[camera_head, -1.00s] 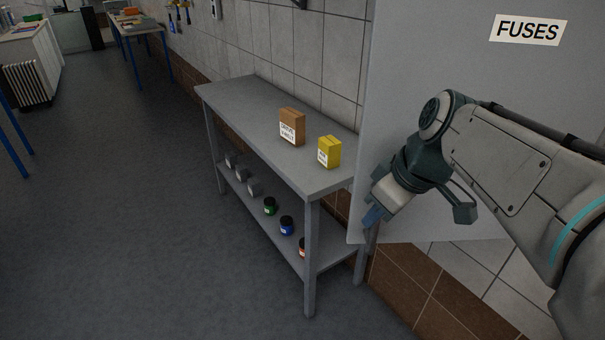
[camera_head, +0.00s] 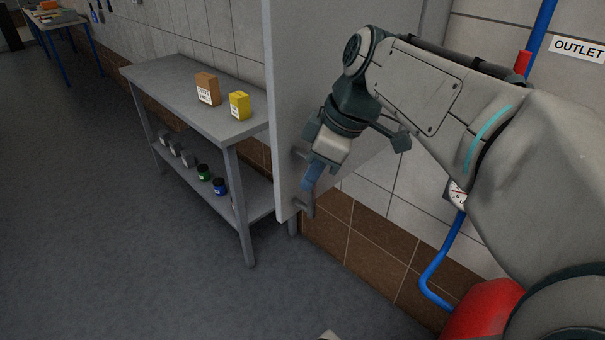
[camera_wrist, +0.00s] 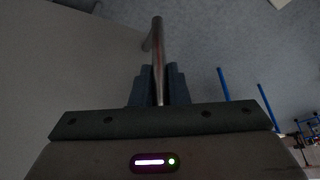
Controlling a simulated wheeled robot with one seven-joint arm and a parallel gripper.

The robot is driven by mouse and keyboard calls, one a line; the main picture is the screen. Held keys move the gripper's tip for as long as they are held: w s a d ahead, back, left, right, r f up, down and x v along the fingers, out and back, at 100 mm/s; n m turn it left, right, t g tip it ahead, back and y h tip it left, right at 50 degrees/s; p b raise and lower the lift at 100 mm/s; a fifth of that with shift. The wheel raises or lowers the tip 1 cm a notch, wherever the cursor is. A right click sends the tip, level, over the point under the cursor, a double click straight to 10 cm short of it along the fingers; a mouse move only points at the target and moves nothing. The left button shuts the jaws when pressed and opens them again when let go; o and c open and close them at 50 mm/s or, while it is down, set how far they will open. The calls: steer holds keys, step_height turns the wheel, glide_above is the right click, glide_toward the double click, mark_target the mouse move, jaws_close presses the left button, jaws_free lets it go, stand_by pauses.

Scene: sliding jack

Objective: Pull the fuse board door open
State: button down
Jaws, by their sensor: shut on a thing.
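The fuse board door (camera_head: 290,100) is a tall plain grey panel, seen at a steep angle in the head view. It fills the left of the wrist view (camera_wrist: 65,75). My arm covers part of the door. I cannot tell how wide the door stands open.
A grey shelf table (camera_head: 185,88) stands left of the door, with a brown box (camera_head: 207,89), a yellow box (camera_head: 239,105) and several jars below. A blue pipe (camera_head: 440,255) and an OUTLET sign (camera_head: 578,48) are at right. The floor (camera_head: 90,220) at left is clear.

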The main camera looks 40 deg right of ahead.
steer(key=shift+s+d+r, duration=0.1)
steer(key=shift+s, duration=0.1)
stand_by(0.3)
steer(key=c, duration=1.4)
jaws_free()
steer(key=p+v, duration=0.1)
steer(key=v, duration=1.2)
steer(key=shift+r, duration=0.35)
steer(key=shift+s, duration=0.1)
